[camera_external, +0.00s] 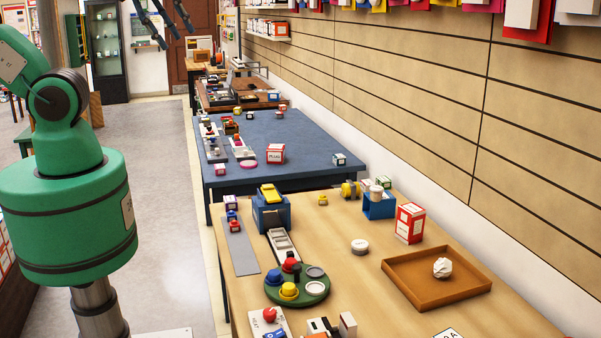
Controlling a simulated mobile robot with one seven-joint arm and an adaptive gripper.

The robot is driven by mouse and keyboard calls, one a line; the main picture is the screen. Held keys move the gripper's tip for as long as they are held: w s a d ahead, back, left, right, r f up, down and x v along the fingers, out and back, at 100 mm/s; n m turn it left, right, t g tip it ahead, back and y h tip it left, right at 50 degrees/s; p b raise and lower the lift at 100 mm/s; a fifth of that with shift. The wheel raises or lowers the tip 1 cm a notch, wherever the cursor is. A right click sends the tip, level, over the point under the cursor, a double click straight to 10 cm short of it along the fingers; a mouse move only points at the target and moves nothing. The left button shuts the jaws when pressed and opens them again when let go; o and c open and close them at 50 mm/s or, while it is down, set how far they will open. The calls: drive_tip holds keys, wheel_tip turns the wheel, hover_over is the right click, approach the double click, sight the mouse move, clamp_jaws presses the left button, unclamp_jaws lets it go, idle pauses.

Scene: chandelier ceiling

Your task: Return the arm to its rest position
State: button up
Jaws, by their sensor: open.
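My arm (68,210) is green and stands at the left of the external view, beside the tables. My gripper (160,18) shows at the top edge, left of centre. Its dark fingers are spread apart and point down, with nothing between them. It is high above the floor and touches nothing that I can see. The upper part of the gripper and some of the arm links are cut off by the top of the picture.
A wooden table (345,285) holds a green round tray (322,297), a brown tray (402,290) with a crumpled white ball (442,268), and a red-and-white box (410,223). A blue table (315,150) stands behind. The grey floor (165,235) at left is clear.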

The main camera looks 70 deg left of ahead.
wheel_tip(320, 180, down, 14)
drive_tip(key=b, duration=1.3)
drive_tip(key=shift+r, duration=0.15)
drive_tip(key=shift+o, duration=0.5)
drive_tip(key=shift+w, duration=0.1)
drive_tip(key=w+a+f, duration=0.2)
drive_tip(key=w, duration=2.7)
drive_tip(key=w+a+f, duration=0.2)
drive_tip(key=w+f, duration=1)
drive_tip(key=w, duration=0.1)
drive_tip(key=w+a+f+g+p, duration=0.1)
drive_tip(key=w+a+f, duration=0.1)
drive_tip(key=w+f, duration=1)
drive_tip(key=shift+w+a+f, duration=0.15)
drive_tip(key=shift+w+f, duration=0.25)
drive_tip(key=shift+w, duration=0.15)
